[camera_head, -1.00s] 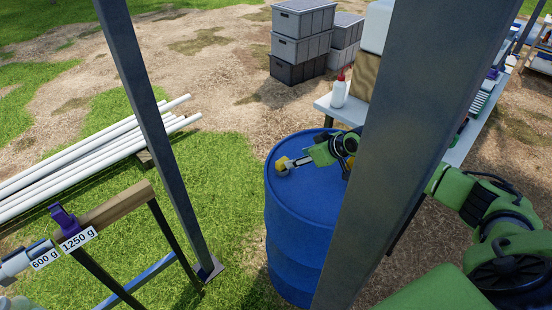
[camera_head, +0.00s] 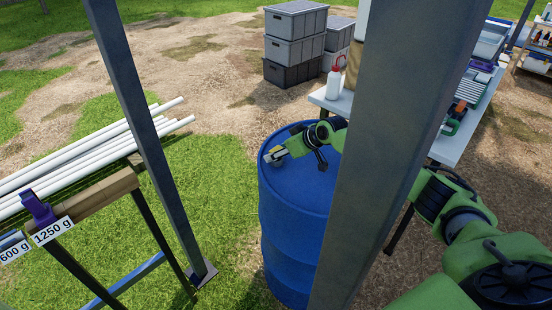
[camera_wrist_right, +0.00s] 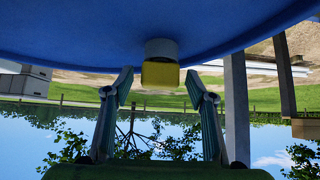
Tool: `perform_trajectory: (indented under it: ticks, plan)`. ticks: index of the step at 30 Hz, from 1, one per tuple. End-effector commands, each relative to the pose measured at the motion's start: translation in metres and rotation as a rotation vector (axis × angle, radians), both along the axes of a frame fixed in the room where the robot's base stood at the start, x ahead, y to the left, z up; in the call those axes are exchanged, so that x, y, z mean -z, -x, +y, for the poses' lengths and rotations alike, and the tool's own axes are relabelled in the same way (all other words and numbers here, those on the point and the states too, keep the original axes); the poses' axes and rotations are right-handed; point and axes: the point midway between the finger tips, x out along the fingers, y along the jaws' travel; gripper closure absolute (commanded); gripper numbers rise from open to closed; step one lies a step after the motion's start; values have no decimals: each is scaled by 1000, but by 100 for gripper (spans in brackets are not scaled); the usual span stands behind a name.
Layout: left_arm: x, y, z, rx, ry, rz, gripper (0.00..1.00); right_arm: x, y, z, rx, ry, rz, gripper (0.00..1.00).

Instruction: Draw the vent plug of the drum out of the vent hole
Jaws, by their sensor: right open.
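The blue drum (camera_head: 300,222) stands upright behind a grey post that hides part of its right side. The vent plug (camera_head: 275,153) sits at the left part of the drum's top, mostly covered by my gripper. In the right wrist view, which is upside down, the plug (camera_wrist_right: 160,73) shows a yellow cap and a grey collar against the blue top. My right gripper (camera_head: 272,158) reaches over the drum top from the right. Its fingers (camera_wrist_right: 160,86) are open on both sides of the cap, with gaps to each finger. My left gripper is not in view.
A grey post (camera_head: 375,150) stands close in front, and a thinner post (camera_head: 150,140) stands left. A table (camera_head: 455,140) with a red-capped bottle (camera_head: 335,82) is behind the drum. White pipes (camera_head: 90,155) lie left; stacked crates (camera_head: 295,45) stand at the back.

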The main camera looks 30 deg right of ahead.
Motion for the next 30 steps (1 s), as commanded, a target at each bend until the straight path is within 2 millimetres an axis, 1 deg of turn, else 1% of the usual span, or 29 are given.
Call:
perform_trajectory:
  ticks: [3, 6, 8, 9, 10, 17, 30]
  plan:
    - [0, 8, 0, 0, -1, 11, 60, 0, 0, 0, 0, 0, 0, 49]
    - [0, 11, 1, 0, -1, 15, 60, -1, 0, 0, 0, 0, 0, 49]
    - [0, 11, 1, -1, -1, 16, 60, 0, 0, 0, 0, 0, 0, 64]
    - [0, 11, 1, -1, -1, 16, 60, 0, 0, 0, 0, 0, 0, 75]
    - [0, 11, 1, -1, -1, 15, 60, 0, 0, 0, 0, 0, 0, 82]
    - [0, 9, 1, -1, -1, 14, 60, -1, 0, 0, 0, 0, 0, 83]
    - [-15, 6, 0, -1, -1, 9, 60, -18, 0, 0, 0, 0, 0, 83]
